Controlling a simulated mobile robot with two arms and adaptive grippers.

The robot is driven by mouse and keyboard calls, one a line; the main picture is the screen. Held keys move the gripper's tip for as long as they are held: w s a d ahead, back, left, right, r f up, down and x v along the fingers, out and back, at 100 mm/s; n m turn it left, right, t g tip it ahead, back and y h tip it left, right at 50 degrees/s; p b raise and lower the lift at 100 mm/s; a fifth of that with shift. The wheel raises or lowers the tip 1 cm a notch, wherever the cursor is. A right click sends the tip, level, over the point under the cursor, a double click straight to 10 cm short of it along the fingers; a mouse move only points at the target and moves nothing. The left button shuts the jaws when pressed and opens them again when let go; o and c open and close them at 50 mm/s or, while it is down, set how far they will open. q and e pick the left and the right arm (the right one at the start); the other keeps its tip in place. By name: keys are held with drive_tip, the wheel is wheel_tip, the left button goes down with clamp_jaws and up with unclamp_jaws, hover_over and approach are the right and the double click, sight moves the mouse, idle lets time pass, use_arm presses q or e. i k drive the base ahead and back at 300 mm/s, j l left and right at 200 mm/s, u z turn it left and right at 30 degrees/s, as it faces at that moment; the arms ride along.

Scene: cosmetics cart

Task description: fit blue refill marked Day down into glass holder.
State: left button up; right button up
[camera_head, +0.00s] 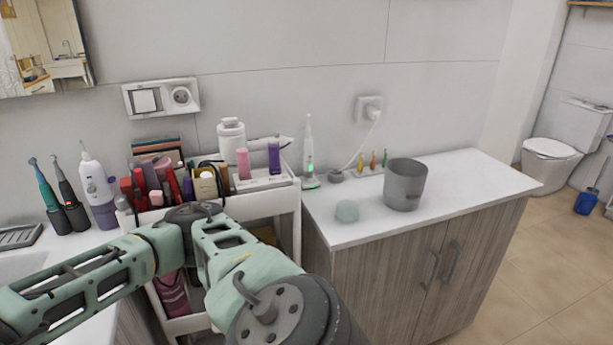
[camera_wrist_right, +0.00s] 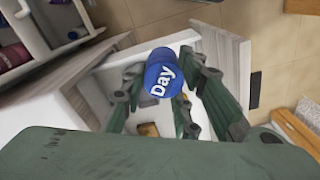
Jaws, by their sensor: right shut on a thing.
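The blue refill (camera_wrist_right: 163,80), a short cylinder marked "Day" in white, is in the right wrist view. My right gripper (camera_wrist_right: 162,72) is shut on it, with dark green fingers on both sides; the marked end faces the camera. The refill's far end is hidden. I cannot make out a glass holder for certain in either view. The head view shows neither the refill nor my right gripper. My left arm comes in from the left there, but its gripper is not in view.
The white cart (camera_head: 262,203) holds crowded cosmetics, with a pink bottle (camera_head: 243,163) and a purple bottle (camera_head: 274,157) at its right end.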

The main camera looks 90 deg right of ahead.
sight(347, 209)
drive_tip(key=l+z, duration=0.15)
drive_tip(key=z, duration=0.25)
drive_tip(key=l+z, duration=0.15)
drive_tip(key=z, duration=0.3)
drive_tip(key=l+z, duration=0.2)
drive_tip(key=z, duration=0.2)
drive_tip(key=l+z, duration=0.15)
drive_tip(key=z, duration=0.3)
drive_tip(key=l, duration=0.25)
drive_tip(key=i+z, duration=0.05)
